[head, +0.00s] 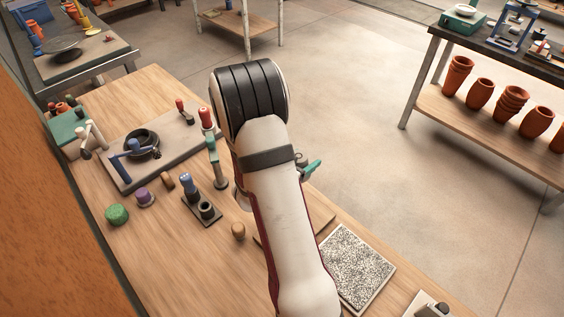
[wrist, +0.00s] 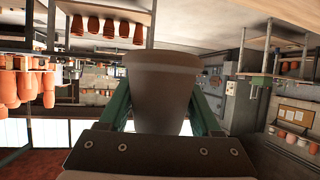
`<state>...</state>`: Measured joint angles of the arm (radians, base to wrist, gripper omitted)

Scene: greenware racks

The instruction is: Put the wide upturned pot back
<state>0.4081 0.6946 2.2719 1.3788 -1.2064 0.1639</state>
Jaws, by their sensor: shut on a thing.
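In the wrist view my gripper (wrist: 160,112) is shut on a grey-brown pot (wrist: 162,85), one green finger on each side of it. The pot has a paler band near its wide end, which points away from the gripper; its narrower end is toward the gripper. In the head view my arm hides the pot and most of my gripper (head: 311,169); only a green finger shows at the arm's right side. I cannot tell how high the pot is above the bench.
A wooden bench (head: 165,240) carries a grey board (head: 180,142) with clamps and a dark ring, several small knobs and tools, and a speckled slab (head: 355,265). A shelf of terracotta pots (head: 511,102) stands at the right. Open floor lies between.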

